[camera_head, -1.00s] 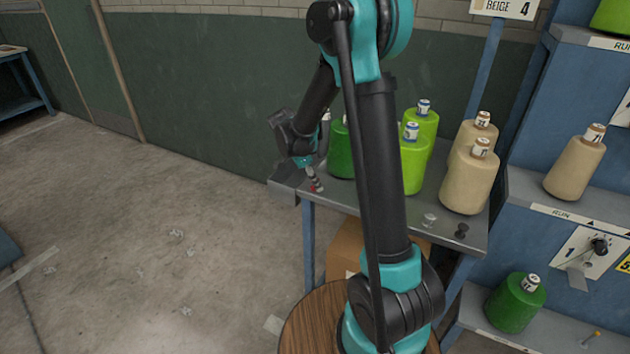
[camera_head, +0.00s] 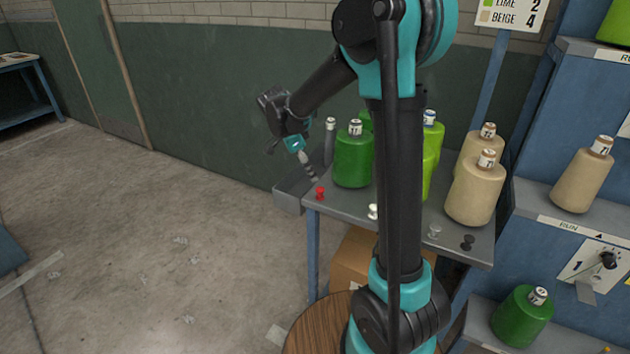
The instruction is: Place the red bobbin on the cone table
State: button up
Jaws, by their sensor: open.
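The small red bobbin (camera_head: 320,192) stands on the front left corner of the grey metal cone table (camera_head: 348,208). My gripper (camera_head: 313,177) hangs just above and slightly left of the bobbin, tilted down to the right. It is open, and the bobbin appears free of it, though the fingers are small in this view. My arm crosses the middle of the picture and hides part of the table and cones.
Green (camera_head: 353,160), lime (camera_head: 432,152) and beige (camera_head: 474,190) cones stand on the table. White (camera_head: 373,211), grey (camera_head: 433,231) and black (camera_head: 468,242) bobbins line its front edge. A blue rack (camera_head: 525,210) stands at right. The floor at left is mostly clear.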

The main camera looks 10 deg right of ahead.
jog(key=s+d+f+n+t+y, duration=0.1)
jog(key=s+d+f+n, duration=0.1)
jog(key=s+n, duration=0.3)
jog(key=s+d+f+n+t+y, duration=0.1)
jog(key=s+d+f+n+y, duration=0.1)
jog(key=s, duration=0.8)
jog(key=s+d+f+n+t+y, duration=0.1)
jog(key=s+d+f+n, duration=0.3)
jog(key=s+d+n, duration=0.2)
jog(key=s+n, duration=0.2)
jog(key=n, duration=0.1)
jog(key=shift+y, duration=0.3)
